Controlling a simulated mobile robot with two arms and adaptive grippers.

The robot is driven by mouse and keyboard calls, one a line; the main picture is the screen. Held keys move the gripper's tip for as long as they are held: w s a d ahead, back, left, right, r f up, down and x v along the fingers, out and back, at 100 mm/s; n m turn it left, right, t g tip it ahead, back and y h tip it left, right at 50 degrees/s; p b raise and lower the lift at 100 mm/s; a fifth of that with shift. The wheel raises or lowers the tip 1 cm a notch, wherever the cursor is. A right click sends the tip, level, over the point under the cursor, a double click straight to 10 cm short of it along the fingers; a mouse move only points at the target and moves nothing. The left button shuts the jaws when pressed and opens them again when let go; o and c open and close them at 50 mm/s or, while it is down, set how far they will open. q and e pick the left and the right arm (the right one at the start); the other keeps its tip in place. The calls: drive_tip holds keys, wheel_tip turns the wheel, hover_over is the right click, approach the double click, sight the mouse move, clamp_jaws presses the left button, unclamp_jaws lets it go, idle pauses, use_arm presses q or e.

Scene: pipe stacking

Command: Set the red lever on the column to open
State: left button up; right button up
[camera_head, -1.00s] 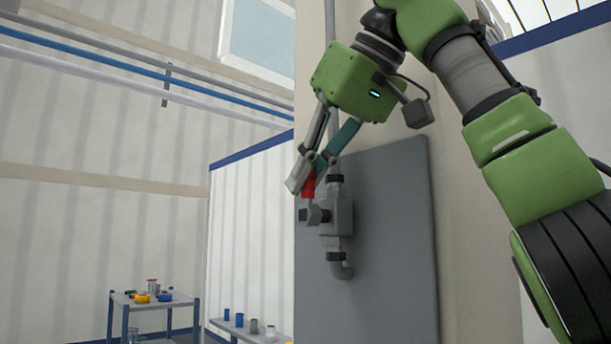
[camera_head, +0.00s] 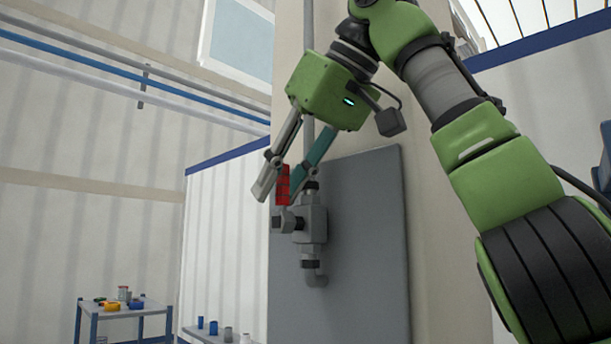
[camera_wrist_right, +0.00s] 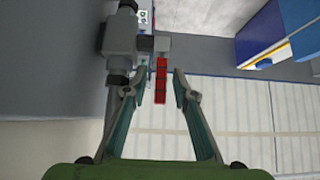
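The red lever (camera_head: 283,185) points straight up from the grey valve (camera_head: 312,224) on the column. It also shows in the right wrist view (camera_wrist_right: 161,80). My right gripper (camera_head: 281,187) is above the valve with its fingers pointing down, one on each side of the lever. In the wrist view my right gripper (camera_wrist_right: 160,88) is open, with the lever between its spread fingertips and a gap on both sides. My left gripper is in neither view.
The valve sits on a vertical pipe before a grey panel (camera_head: 365,240) on the column (camera_head: 292,60). A small table (camera_head: 125,308) with several small items stands far off at the lower left. A low shelf (camera_head: 205,334) with several cups is beside it.

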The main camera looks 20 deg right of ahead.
drive_tip(key=shift+s+d+r, duration=0.15)
drive_tip(key=shift+s+r, duration=0.2)
drive_tip(key=shift+r, duration=0.05)
drive_tip(key=shift+s+d+r, duration=0.1)
drive_tip(key=shift+s+d, duration=0.05)
drive_tip(key=shift+s, duration=0.25)
drive_tip(key=s+d, duration=0.3)
drive_tip(key=s, duration=0.7)
drive_tip(key=shift+s+d, duration=0.2)
drive_tip(key=shift+d, duration=0.1)
drive_tip(key=shift+w+f, duration=0.1)
drive_tip(key=shift+f, duration=0.1)
